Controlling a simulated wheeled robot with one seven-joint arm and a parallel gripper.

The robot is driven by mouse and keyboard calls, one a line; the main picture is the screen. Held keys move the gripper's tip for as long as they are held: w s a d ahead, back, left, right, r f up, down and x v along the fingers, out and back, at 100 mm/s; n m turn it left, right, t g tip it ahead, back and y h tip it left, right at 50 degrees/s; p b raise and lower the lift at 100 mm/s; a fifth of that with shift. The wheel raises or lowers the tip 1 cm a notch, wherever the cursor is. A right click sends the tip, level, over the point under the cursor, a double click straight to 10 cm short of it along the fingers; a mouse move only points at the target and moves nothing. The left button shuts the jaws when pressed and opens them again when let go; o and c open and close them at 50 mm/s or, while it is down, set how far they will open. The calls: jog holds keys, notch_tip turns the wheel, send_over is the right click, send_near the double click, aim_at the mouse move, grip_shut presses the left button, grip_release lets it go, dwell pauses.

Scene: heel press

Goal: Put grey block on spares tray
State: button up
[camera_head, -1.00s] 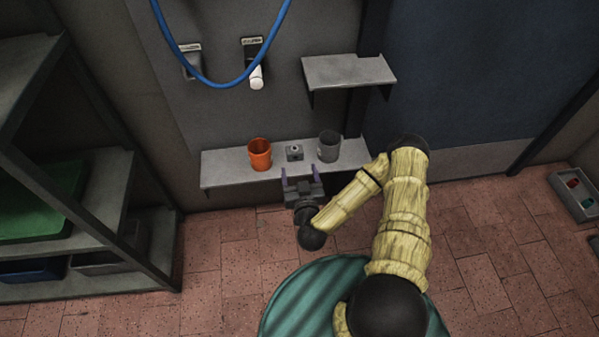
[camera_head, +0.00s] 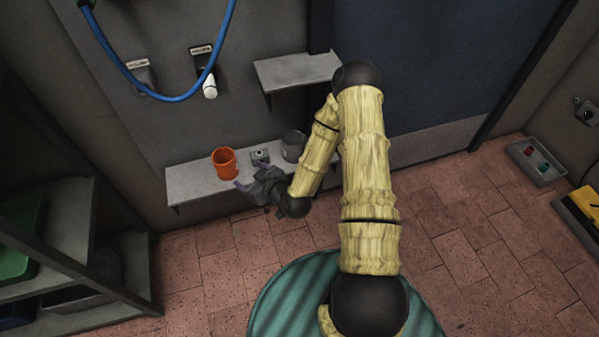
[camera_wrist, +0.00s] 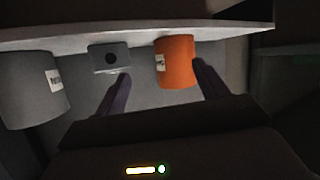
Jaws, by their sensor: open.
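The grey block (camera_head: 260,157), small with a dark round hole on its face, sits on the wall ledge (camera_head: 195,185) between an orange cup and a grey cup. It also shows in the wrist view (camera_wrist: 110,58), left of centre. My gripper (camera_head: 251,177) is open and empty, just in front of the ledge. In the wrist view, its purple fingers (camera_wrist: 161,72) point towards the orange cup and the gap beside the block; the block lies outside them, to the left.
The orange cup (camera_head: 224,163) and grey cup (camera_head: 293,146) flank the block closely. A higher shelf (camera_head: 297,71) juts out above. A blue hose (camera_head: 190,92) hangs on the wall. A dark rack (camera_head: 75,230) stands left. A yellow item (camera_head: 580,212) lies far right. Open floor lies between.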

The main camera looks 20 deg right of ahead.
jog(key=s+d+r+m+g+h, duration=0.2)
jog(key=s+d+r+m+g, duration=0.1)
jog(key=s+r, duration=0.5)
jog(key=s+d+r+m+g+h, duration=0.2)
jog(key=s+d+r+g, duration=0.3)
jog(key=s+r, duration=0.4)
notch_tip(320, 180, up, 3)
jog(key=shift+s+d+f+m+g+h, duration=0.2)
jog(key=shift+d+m+g+h, duration=0.2)
jog(key=shift+g+h, duration=0.35)
